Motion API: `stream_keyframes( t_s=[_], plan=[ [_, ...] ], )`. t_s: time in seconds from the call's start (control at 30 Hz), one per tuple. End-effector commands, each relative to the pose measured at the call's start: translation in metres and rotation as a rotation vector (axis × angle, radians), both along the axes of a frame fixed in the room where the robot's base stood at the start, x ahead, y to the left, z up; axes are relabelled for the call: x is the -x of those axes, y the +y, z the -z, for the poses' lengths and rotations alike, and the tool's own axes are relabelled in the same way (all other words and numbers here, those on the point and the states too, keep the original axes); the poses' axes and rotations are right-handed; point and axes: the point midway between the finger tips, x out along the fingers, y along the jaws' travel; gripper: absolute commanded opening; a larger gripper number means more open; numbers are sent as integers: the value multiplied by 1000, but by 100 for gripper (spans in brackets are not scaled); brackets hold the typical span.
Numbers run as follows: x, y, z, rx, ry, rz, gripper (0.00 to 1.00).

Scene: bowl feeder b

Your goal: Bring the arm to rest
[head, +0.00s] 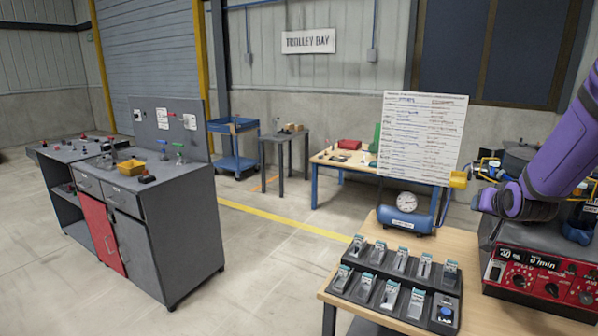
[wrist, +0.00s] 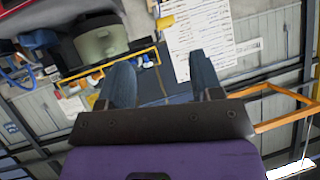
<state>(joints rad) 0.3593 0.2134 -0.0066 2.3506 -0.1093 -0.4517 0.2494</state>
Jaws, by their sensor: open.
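My gripper (wrist: 162,82) shows in the wrist view with its two dark blue fingers spread apart. Nothing is held between them. My purple arm (head: 565,140) reaches in from the right edge of the head view, above the red control unit (head: 540,281). The fingers cannot be made out in the head view. The wrist view is tilted and looks past the fingers at the written white board (wrist: 195,40) and the wall.
A wooden bench (head: 390,322) carries a black rack (head: 383,297) of small packets and a blue tank with a gauge (head: 406,203). The white board (head: 422,135) stands behind. A grey cabinet (head: 150,225) is at left. Open floor (head: 265,265) lies between.

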Motion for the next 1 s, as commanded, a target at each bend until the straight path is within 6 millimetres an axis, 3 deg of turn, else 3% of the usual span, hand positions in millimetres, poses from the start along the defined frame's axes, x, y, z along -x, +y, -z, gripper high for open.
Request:
stream_keyframes(
  t_s=[0.03, 0.2, 0.5, 0.8, 1.0],
  plan=[
    [7, 12, -16, 5, 17, -18, 59],
    [39, 49, -51, 12, 109, -69, 59],
    [115, 110, -99, 18, 265, -173, 59],
    [212, 159, -128, 24, 418, -296, 59],
    [276, 181, -135, 28, 511, -378, 59]
  ],
)
